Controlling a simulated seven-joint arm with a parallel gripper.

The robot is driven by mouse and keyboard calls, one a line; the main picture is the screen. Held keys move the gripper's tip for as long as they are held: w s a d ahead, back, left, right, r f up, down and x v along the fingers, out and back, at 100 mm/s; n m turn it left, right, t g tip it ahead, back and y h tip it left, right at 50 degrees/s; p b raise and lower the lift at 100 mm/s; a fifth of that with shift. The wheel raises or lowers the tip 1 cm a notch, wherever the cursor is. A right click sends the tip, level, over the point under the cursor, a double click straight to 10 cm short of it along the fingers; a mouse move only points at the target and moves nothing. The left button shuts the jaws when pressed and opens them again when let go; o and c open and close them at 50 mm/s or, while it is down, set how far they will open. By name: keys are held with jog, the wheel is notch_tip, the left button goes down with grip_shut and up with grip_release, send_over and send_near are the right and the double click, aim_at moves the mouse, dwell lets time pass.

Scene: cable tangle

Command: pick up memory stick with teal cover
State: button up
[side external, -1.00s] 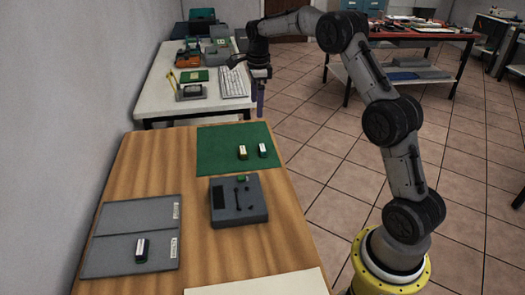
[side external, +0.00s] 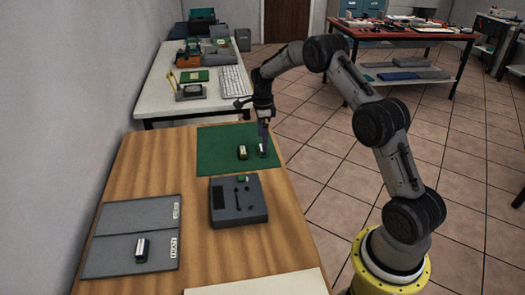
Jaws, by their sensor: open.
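Two small memory sticks lie on the green mat (side external: 215,150). One has a yellowish cover (side external: 242,153). The other stick (side external: 262,152), with a pale label and a dark or teal-looking cover, lies to its right near the mat's right edge. My gripper (side external: 264,146) points down at this right-hand stick and partly covers it in this view. Its jaws are open; I cannot tell whether they touch the stick.
A dark grey device (side external: 238,201) with a small green stick at its top edge stands just in front of the mat. The grey two-part tray (side external: 110,218) lies at the left. Bare wood (side external: 150,165) shows between them. A white table with a keyboard (side external: 233,81) stands behind.

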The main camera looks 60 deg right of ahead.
jog(key=shift+f, duration=1.9)
jog(key=c, duration=1.4)
jog(key=shift+r, duration=0.1)
jog(key=shift+c, duration=0.2)
